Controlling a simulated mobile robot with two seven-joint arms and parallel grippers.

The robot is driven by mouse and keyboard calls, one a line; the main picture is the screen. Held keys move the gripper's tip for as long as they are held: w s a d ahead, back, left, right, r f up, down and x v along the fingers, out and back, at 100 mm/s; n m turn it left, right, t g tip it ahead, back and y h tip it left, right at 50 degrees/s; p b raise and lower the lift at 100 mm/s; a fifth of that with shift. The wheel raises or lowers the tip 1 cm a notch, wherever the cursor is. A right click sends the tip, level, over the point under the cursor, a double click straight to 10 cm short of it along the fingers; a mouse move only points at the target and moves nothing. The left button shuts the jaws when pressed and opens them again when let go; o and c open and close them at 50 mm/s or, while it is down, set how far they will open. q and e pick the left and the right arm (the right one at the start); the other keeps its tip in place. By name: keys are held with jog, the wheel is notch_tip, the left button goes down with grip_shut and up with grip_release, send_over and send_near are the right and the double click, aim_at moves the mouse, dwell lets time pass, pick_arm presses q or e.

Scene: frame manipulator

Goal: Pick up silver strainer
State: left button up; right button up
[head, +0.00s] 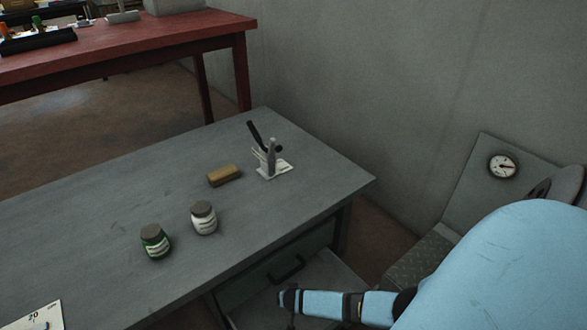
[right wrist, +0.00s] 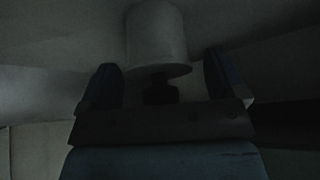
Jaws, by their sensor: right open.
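In the right wrist view, a pale grey cylinder (right wrist: 157,38) with a darker, narrower part below it stands between and beyond the two fingers of my right gripper (right wrist: 160,82). The fingers are apart, and I see no contact with the cylinder. The view is dark, and I cannot tell whether this cylinder is the silver strainer. In the head view my right gripper (head: 290,300) is low, over the pulled-out drawer (head: 262,300) below the grey table. No strainer can be clearly made out in the head view. My left gripper is not in view.
The grey table (head: 110,210) holds a green-labelled jar (head: 155,242), a white-labelled jar (head: 204,218), a brown block (head: 224,175) and a small tool stand (head: 272,168). A red table (head: 130,45) stands behind. A panel with a gauge (head: 502,165) is at right.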

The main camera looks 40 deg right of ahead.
jog(key=c, duration=1)
jog(key=shift+r, duration=0.2)
